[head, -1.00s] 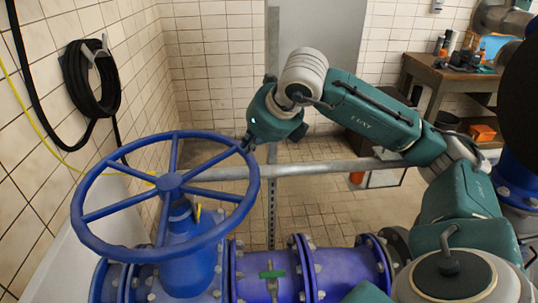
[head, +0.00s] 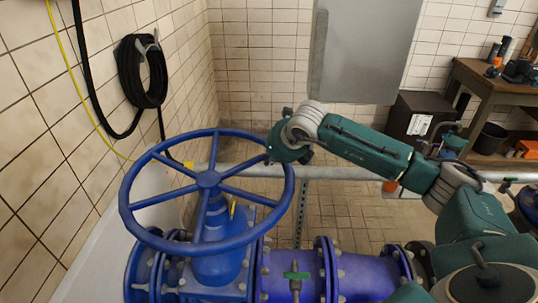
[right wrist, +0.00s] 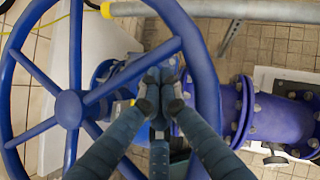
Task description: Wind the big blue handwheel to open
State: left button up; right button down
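The big blue handwheel (head: 208,179) sits on top of a blue valve at left centre in the head view. It also fills the left of the right wrist view, where its hub (right wrist: 70,108) and spokes show. My right gripper (head: 273,155) is at the wheel's right far rim in the head view, its fingers mostly hidden there. In the right wrist view my right gripper (right wrist: 161,88) has its fingers close together, tips inside the rim beside a spoke. I see nothing held between them. My left gripper is in neither view.
A grey rail (head: 345,170) runs behind the wheel. Blue flanged pipe (head: 290,275) extends right from the valve. A tiled wall with a black hose (head: 142,70) is at left. A grey panel (head: 365,50) and a wooden workbench (head: 490,85) stand at the back.

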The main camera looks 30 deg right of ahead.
aim_at(208, 184)
jog(key=l+u, duration=0.85)
jog(key=l, duration=0.3)
